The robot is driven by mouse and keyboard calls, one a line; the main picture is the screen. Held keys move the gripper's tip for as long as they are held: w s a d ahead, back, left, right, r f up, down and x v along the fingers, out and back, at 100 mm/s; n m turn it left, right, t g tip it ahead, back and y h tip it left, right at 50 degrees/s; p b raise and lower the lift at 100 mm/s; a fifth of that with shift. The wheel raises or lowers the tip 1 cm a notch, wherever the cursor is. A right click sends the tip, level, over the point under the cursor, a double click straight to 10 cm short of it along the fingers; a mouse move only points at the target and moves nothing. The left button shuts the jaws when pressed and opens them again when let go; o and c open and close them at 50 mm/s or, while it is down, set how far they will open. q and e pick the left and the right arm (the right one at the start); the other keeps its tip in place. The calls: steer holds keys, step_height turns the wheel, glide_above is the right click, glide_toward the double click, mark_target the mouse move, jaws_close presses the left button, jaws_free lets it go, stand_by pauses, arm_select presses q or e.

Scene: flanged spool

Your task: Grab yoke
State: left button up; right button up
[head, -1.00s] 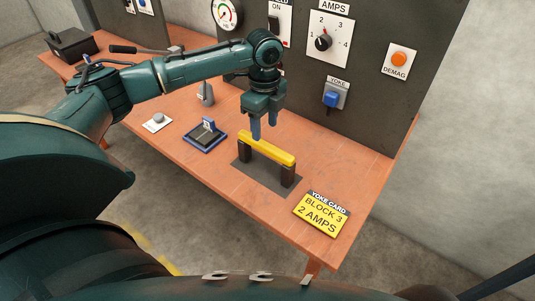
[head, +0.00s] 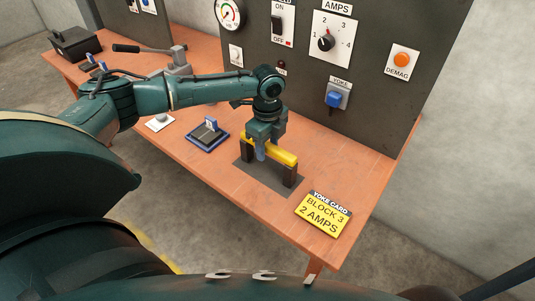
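The yoke (head: 285,159) is a yellow bar on two dark legs and stands upright on a dark grey mat (head: 260,180) on the bench. In the head view my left gripper (head: 268,149) points down at the middle of the bar. One blue finger shows in front of the bar's near side. The other finger is mostly hidden behind the bar and the gripper body, so I cannot tell whether the fingers press on the bar. My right gripper is not in view.
A yellow yoke card (head: 323,214) reading "BLOCK 3, 2 AMPS" lies to the right. A blue-edged black block (head: 207,139) lies to the left. The dark panel (head: 375,110) behind carries an AMPS dial (head: 326,43), a blue yoke plug (head: 334,99) and an orange DEMAG button (head: 401,59).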

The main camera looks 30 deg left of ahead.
arm_select(q)
jaws_close()
stand_by(1.0)
steer(key=shift+w+r, duration=0.1)
